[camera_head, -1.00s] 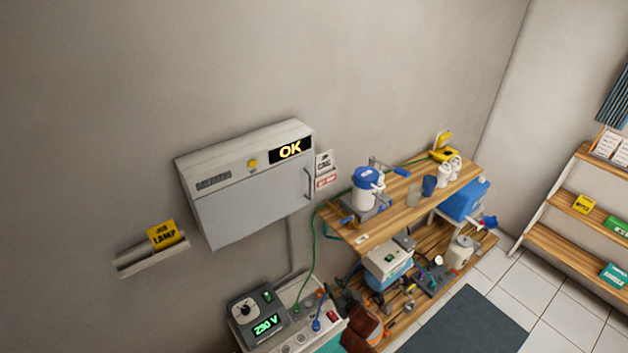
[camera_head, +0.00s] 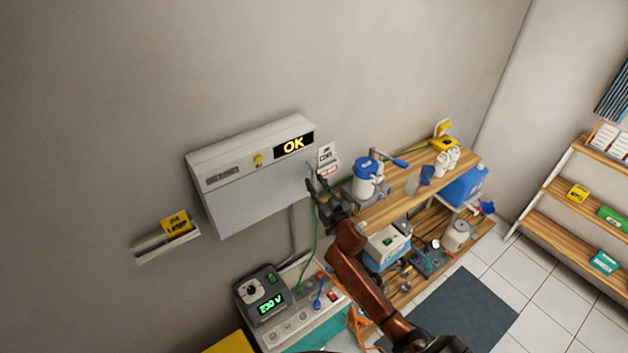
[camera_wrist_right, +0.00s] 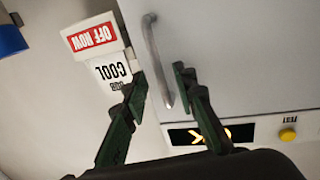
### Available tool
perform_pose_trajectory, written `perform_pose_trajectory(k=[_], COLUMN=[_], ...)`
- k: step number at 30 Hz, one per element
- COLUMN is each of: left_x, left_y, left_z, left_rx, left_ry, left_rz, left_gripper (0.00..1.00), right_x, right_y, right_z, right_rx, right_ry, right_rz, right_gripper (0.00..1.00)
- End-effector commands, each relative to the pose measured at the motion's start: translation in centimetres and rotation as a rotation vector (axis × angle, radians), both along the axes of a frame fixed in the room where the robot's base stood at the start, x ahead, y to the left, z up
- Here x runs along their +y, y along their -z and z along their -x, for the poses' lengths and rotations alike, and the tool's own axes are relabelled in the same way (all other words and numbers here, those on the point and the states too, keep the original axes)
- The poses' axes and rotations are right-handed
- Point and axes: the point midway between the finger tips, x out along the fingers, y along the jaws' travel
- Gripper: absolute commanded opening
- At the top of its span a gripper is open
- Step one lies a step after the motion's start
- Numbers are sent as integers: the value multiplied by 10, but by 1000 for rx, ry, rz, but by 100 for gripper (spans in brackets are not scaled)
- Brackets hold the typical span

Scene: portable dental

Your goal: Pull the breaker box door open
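The grey breaker box (camera_head: 255,203) hangs on the wall with a lit OK display (camera_head: 293,146) on top, and its door looks shut. In the right wrist view the curved metal door handle (camera_wrist_right: 155,62) shows, with the door (camera_wrist_right: 235,60) to its right. My right gripper (camera_wrist_right: 160,82) is open, its dark fingers on either side of the handle; I cannot tell whether they touch it. In the head view the right gripper (camera_head: 314,187) is at the door's right edge and hides most of the handle. My left gripper is not in view.
A wooden shelf (camera_head: 405,200) with a blue-lidded jar (camera_head: 365,178) stands close right of my arm. Below is a power unit (camera_head: 262,292) with cables. A wall ledge (camera_head: 165,243) is at left.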

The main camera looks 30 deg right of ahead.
Motion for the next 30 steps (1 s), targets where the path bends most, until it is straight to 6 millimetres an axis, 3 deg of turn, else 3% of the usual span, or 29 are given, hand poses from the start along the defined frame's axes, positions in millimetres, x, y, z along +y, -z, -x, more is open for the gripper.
perform_pose_trajectory(k=[5,14,25,30], left_x=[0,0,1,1], left_y=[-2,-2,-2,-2], left_z=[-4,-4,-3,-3], left_rx=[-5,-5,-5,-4], left_ry=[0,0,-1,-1], left_rz=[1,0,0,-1], left_gripper=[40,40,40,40], right_x=[-2,-2,-2,-2], right_y=[0,1,1,1], right_z=[-14,-15,-15,-15], right_rx=[1,1,2,2], right_ry=[1,0,0,0], right_rz=[1,1,1,1], right_gripper=[26,25,0,0])
